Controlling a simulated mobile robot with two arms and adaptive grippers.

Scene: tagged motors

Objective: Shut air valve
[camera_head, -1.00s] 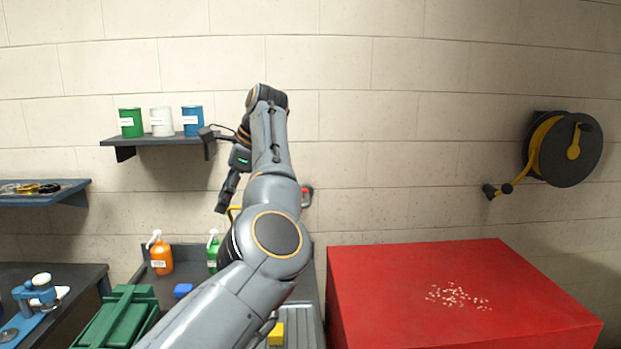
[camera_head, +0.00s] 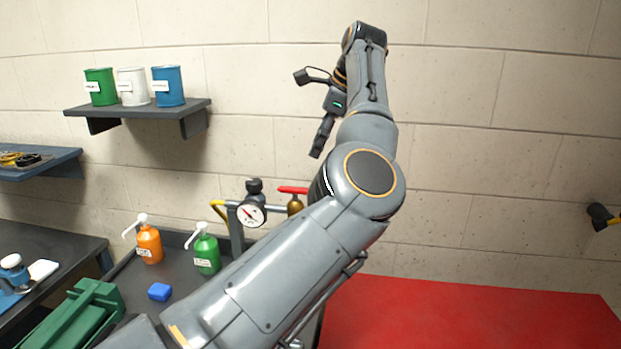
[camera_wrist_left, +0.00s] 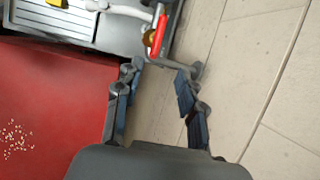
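The air valve has a red lever handle (camera_head: 292,190) on a brass body (camera_head: 295,205), beside a round white pressure gauge (camera_head: 252,214) on the wall piping. My forearm hides part of the piping. The red handle also shows in the left wrist view (camera_wrist_left: 159,31), with brass next to it, beyond the fingertips. My left gripper (camera_head: 317,153) hangs in front of the wall, above and right of the valve in the head view. In the left wrist view its two fingers (camera_wrist_left: 158,82) stand apart with nothing between them.
A red cabinet (camera_head: 470,315) stands at the lower right. A bench holds an orange bottle (camera_head: 149,243), a green bottle (camera_head: 206,252), a blue block (camera_head: 159,292) and a green toolbox (camera_head: 75,318). A shelf (camera_head: 140,108) carries three cans.

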